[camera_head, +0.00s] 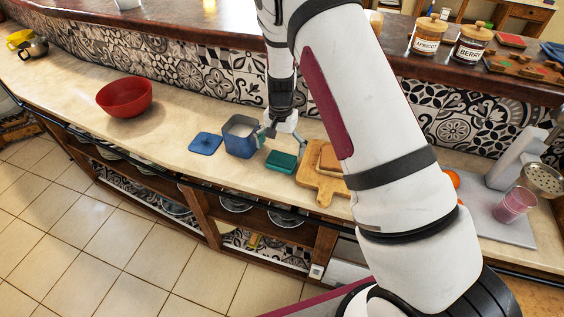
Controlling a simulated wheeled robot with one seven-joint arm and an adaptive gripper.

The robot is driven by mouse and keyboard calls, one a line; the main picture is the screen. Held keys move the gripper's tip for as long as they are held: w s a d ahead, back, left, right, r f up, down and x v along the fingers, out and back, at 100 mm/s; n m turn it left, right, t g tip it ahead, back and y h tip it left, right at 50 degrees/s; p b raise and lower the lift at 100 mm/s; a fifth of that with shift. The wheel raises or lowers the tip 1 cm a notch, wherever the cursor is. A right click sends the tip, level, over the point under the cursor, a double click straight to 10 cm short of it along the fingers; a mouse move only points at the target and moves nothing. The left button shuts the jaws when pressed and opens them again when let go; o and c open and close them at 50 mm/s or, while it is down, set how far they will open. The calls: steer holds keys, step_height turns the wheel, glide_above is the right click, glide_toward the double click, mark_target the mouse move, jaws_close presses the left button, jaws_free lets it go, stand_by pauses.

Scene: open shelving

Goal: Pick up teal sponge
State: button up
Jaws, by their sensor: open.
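The teal sponge (282,161) is a small dark teal block lying on the light counter, between a blue container and a wooden board. My gripper (284,143) hangs down from my arm just behind and above the sponge. Its fingers are spread open, one toward the blue container and one toward the board. I see nothing held between them. Whether a fingertip touches the sponge or the counter is too small to tell.
The blue container (240,143) stands close left of the gripper, with a blue lid (205,143) beside it. The wooden board (309,181) is close on the right. A red bowl (125,100) stands farther left. The counter's front edge runs just before the sponge.

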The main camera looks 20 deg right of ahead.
mark_target(281, 159)
steer(key=shift+f+p, duration=0.4)
steer(key=shift+f, duration=1.6)
steer(key=c, duration=1.1)
steer(key=shift+o, duration=0.2)
steer(key=shift+r, duration=0.1)
step_height(281, 159, up, 10)
steer(key=b, duration=0.1)
steer(key=shift+b, duration=0.35)
steer(key=shift+c, duration=0.5)
